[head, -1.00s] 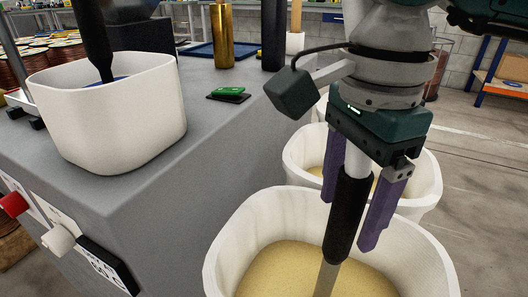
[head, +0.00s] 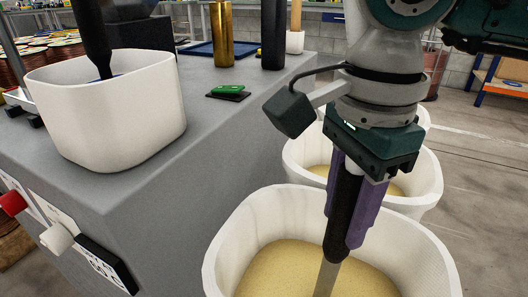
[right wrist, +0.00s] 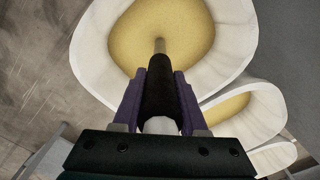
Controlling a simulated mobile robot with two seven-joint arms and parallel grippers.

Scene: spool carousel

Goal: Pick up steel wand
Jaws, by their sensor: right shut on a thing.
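The steel wand has a black grip (head: 342,215) and a grey metal shaft (head: 326,278). It stands nearly upright, slightly tilted, in a white bin (head: 232,240) of tan granular material at the front. The lower end of the shaft is hidden in the material. My right gripper (head: 346,212) points down and is shut on the black grip, with a purple finger on each side. In the right wrist view the grip (right wrist: 160,92) sits between both fingers, and the shaft (right wrist: 160,46) runs to the tan material. My left gripper is not in view.
Another white bin (head: 428,175) of tan material stands just behind. A grey bench (head: 225,125) on the left carries a white tub (head: 110,120) with a black-handled tool (head: 95,40), a green block (head: 229,89) and a brass cylinder (head: 222,35).

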